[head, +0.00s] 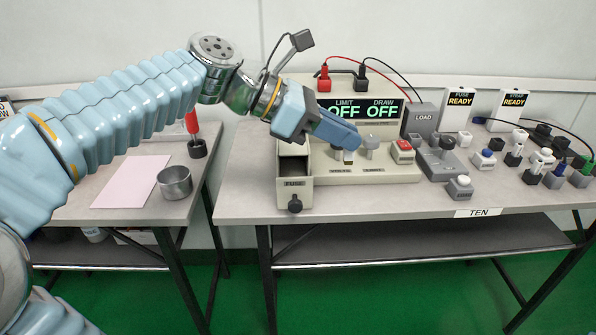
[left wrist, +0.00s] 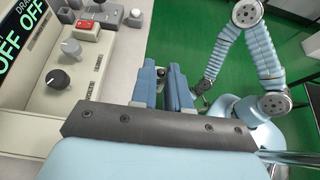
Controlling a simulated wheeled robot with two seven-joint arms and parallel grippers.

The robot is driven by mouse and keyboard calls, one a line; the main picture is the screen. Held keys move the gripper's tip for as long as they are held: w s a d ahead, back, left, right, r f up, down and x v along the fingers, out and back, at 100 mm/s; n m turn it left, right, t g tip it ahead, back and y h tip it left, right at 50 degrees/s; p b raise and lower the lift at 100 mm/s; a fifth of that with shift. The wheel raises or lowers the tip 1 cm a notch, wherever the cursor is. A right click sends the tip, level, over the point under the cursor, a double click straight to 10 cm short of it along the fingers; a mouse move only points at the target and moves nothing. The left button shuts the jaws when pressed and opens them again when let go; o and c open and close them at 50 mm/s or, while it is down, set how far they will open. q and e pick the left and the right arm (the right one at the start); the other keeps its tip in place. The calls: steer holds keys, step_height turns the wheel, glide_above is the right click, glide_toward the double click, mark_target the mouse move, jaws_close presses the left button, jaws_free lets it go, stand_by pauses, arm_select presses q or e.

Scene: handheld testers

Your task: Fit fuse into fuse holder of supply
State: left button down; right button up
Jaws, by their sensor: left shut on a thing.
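The supply (head: 400,172) is a beige unit whose display reads LIMIT OFF and DRAW OFF. Its fuse holder (head: 294,185), a drawer labelled FUSE with a black knob, is pulled out at the left front, and its inside looks dark. My left gripper (head: 352,144) is shut, above the supply's front panel and right of the drawer.
A metal cup (head: 174,182), a pink sheet (head: 131,182) and a red-handled tool (head: 194,140) are on the left table. A LOAD box (head: 420,120) and several switches crowd the right. Red and black leads loop above the supply. A gap separates the tables.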

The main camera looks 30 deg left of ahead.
arm_select(q)
steer(key=w+a+f, duration=0.1)
steer(key=a+f, duration=0.1)
steer(key=a, duration=0.1)
steer(key=w+a+f, duration=0.1)
steer(key=a+f, duration=0.2)
steer(key=a, duration=0.1)
steer(key=w+a+f, duration=0.1)
steer(key=a+f, duration=0.2)
steer(key=a, duration=0.1)
steer(key=shift+w+b, duration=0.15)
steer(key=shift+b, duration=0.15)
steer(key=shift+a+f, duration=0.15)
steer(key=shift+f, duration=0.2)
steer(key=shift+w+a+f, duration=0.1)
steer(key=shift+a+f, duration=0.05)
steer(key=shift+f, duration=0.75)
steer(key=shift+a+f, duration=0.1)
steer(key=shift+f, duration=0.8)
steer(key=shift+b, duration=0.3)
steer(key=c, duration=1.4)
jaws_free()
steer(key=shift+f, duration=0.1)
